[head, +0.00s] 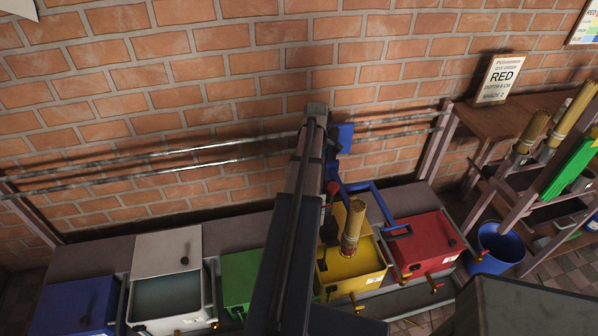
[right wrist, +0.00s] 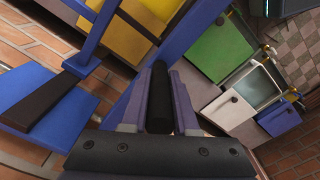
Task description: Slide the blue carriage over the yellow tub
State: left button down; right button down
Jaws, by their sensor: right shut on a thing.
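The blue carriage (head: 345,137) sits on the wall rails, and its blue frame (head: 376,194) reaches forward above the yellow and red tubs. The yellow tub (head: 348,282) stands below, just left of the red tub. A bundle of sticks (head: 354,221) appears upright above or in the yellow tub; I cannot tell which. In the right wrist view, my right gripper (right wrist: 159,85) is shut on a black handle (right wrist: 160,105) beside the carriage's blue bars (right wrist: 95,35). The yellow tub (right wrist: 115,25) shows behind them. In the head view my arm hides that grip. My left gripper is not in view.
Two metal rails (head: 230,156) run along the brick wall. Green (head: 240,275), white (head: 170,255) and blue (head: 80,303) tubs stand left, the red tub (head: 428,243) right. A blue bucket (head: 500,247) and a shelf with stick bundles stand further right.

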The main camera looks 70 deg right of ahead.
jog(key=shift+s+d, duration=0.2)
jog(key=shift+s, duration=0.2)
jog(key=c, duration=0.7)
grip_release()
jog(key=shift+r, duration=0.2)
notch_tip(320, 180, up, 8)
jog(key=p, duration=0.8)
jog(key=shift+f, duration=0.25)
